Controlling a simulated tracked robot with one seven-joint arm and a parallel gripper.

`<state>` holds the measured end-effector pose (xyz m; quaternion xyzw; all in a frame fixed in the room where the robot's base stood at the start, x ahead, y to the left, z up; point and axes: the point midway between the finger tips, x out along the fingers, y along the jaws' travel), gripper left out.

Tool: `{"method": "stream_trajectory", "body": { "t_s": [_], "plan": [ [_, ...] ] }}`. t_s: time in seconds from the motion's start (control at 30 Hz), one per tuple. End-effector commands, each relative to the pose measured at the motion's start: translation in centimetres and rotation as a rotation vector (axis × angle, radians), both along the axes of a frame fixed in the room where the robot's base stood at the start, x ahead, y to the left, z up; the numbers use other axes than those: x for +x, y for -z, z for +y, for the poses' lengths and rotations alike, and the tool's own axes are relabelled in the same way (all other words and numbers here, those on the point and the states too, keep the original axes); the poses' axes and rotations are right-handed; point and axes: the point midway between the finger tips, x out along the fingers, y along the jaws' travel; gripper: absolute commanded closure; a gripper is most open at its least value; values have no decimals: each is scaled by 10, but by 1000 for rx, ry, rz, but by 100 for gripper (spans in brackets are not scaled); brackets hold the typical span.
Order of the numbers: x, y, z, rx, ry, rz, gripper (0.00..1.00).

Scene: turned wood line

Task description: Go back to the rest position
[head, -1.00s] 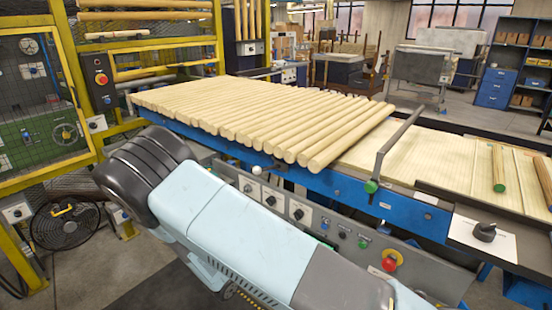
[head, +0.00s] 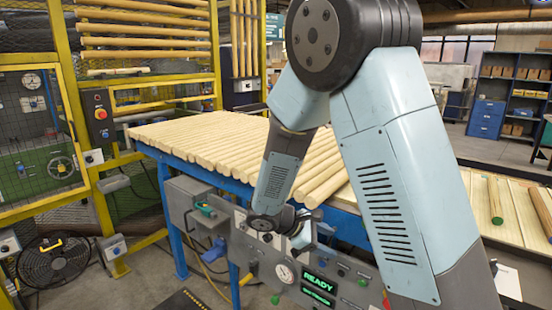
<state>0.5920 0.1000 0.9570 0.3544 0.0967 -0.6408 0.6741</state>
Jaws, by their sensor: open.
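My arm rises large in front of the right half of the head view, bent at a high dark elbow. Its forearm hangs down in front of the conveyor. My gripper (head: 306,236) is at the low end, small, in front of the control panel (head: 262,262) below the conveyor's blue edge. It is open, and I see nothing held in it. Its fingers are too small to make out clearly, and I cannot tell whether it touches the panel.
Turned wood rods (head: 205,140) lie side by side on the blue-framed conveyor (head: 232,186). A green-ended rod (head: 495,200) lies at right. A yellow guard frame (head: 64,110) and a black fan (head: 54,258) stand at left. A green READY display (head: 317,280) is lit.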

Motion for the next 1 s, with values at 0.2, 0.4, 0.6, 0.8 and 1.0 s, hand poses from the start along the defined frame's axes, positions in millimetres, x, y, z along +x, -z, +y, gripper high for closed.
{"method": "stream_trajectory", "body": {
  "t_s": [0.2, 0.4, 0.6, 0.8, 1.0],
  "plan": [
    [-21, -37, -31, 183, 179, -78, 37],
    [-43, -68, -53, 344, 330, -156, 37],
    [-68, -97, -71, 498, 471, -246, 37],
    [-93, -125, -85, 651, 602, -346, 37],
    [-120, -151, -95, 797, 719, -457, 37]
  ]
}}
